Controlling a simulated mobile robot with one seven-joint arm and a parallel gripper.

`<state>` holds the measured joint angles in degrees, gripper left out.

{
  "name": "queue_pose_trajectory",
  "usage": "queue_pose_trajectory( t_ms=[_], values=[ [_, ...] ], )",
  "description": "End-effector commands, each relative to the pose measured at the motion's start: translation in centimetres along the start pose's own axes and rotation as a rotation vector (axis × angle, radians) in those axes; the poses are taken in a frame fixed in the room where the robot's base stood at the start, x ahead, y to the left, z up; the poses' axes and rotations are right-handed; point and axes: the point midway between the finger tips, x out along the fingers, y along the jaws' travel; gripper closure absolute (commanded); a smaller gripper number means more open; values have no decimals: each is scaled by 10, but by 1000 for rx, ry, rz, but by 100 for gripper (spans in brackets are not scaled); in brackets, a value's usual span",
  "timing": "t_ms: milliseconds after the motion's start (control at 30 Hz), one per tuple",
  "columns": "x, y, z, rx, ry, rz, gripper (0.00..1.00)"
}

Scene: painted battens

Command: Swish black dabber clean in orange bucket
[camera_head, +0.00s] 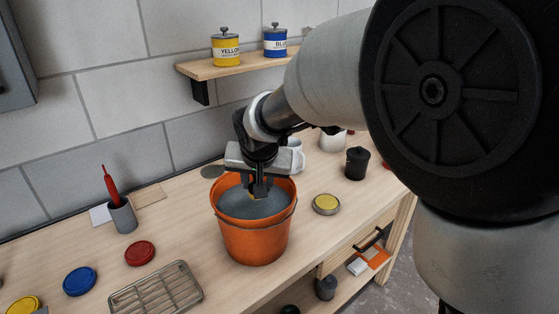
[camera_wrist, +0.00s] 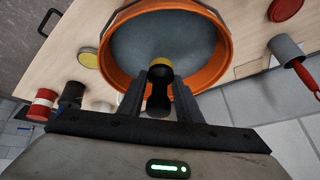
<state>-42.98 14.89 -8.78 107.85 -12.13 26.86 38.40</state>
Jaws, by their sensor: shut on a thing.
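The orange bucket (camera_head: 256,235) stands on the wooden workbench and holds grey liquid (camera_head: 240,203). My gripper (camera_head: 260,190) is over the bucket, pointing down into its mouth. In the wrist view my gripper (camera_wrist: 159,92) is shut on the black dabber (camera_wrist: 158,97), whose handle sits between the fingers. I cannot tell whether the tip touches the liquid.
A yellow lid (camera_head: 326,204) and a black pot (camera_head: 357,163) stand right of the bucket. A red lid (camera_head: 140,253), a blue lid (camera_head: 80,281), a wire rack (camera_head: 157,292) and a grey cup with a red dabber (camera_head: 122,215) are left. A shelf (camera_head: 205,70) holds paint tins above.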

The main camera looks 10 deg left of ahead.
Motion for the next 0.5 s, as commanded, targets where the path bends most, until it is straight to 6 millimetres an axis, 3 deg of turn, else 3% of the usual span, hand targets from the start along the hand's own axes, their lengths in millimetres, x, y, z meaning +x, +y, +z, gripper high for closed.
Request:
queue_pose_trajectory(
  t_ms=[500],
  values=[
    [42,0,18,0,0,0,91]
  ],
)
